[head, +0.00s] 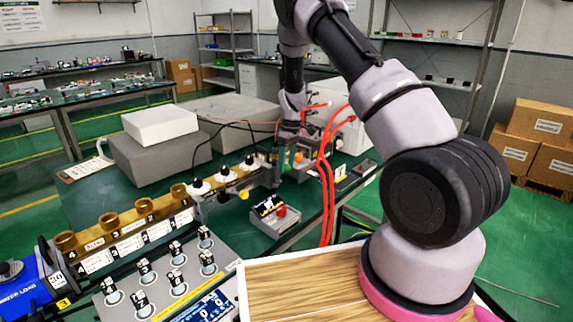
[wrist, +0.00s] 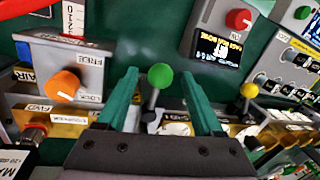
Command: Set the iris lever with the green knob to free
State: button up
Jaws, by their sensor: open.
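The green knob (wrist: 160,76) is a ball on top of a thin grey lever (wrist: 153,99) in the wrist view. The lever rises from a brass-coloured waveguide section, and its foot is partly hidden behind my gripper. My gripper (wrist: 160,74) is open, with one teal finger to the left of the knob and one to the right. Gaps show on both sides, so neither finger appears to touch it. A small green spot in the head view (head: 286,168) appears to be the same knob, below my wrist. I cannot make out a free mark for this lever.
An orange knob (wrist: 62,86) on a grey box labelled FREE and LOCK stands close left. A yellow-knobbed lever (wrist: 249,90) stands to the right. A display box with a red knob (wrist: 238,20) lies beyond. Red cables (head: 325,185) hang beside my arm.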

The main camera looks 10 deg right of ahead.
grip_shut()
dwell(1.4)
